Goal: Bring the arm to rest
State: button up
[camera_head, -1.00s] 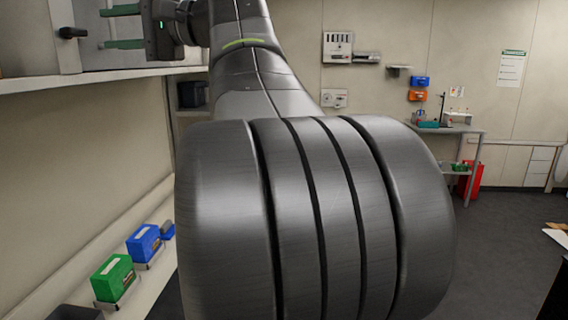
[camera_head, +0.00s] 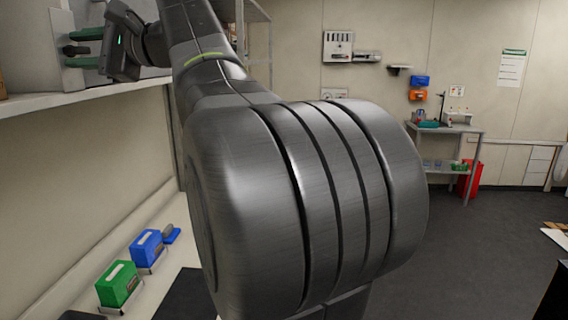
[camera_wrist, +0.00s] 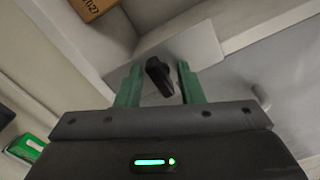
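My gripper (camera_head: 84,48) is at the upper left of the head view, in front of the upper shelf area. Its two green fingers point left and stand apart. The wrist view shows the same gripper (camera_wrist: 160,84) with its green fingers spread and a gap between them. A black handle-like part (camera_wrist: 159,76) on a grey panel (camera_wrist: 190,48) shows between the fingers in that view. I cannot tell how far it is from the fingertips. My large grey arm links fill the middle of the head view.
A white shelf edge (camera_head: 95,99) runs below my gripper. A green box (camera_head: 118,284) and a blue box (camera_head: 146,248) stand on the lower bench at left. A brown carton (camera_wrist: 92,6) shows in the wrist view. A small table (camera_head: 450,128) stands at the back right; open floor lies before it.

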jog(key=shift+r+m+p, duration=0.15)
jog(key=shift+m+p, duration=0.55)
jog(key=shift+m, duration=2.3)
jog(key=shift+w, duration=0.1)
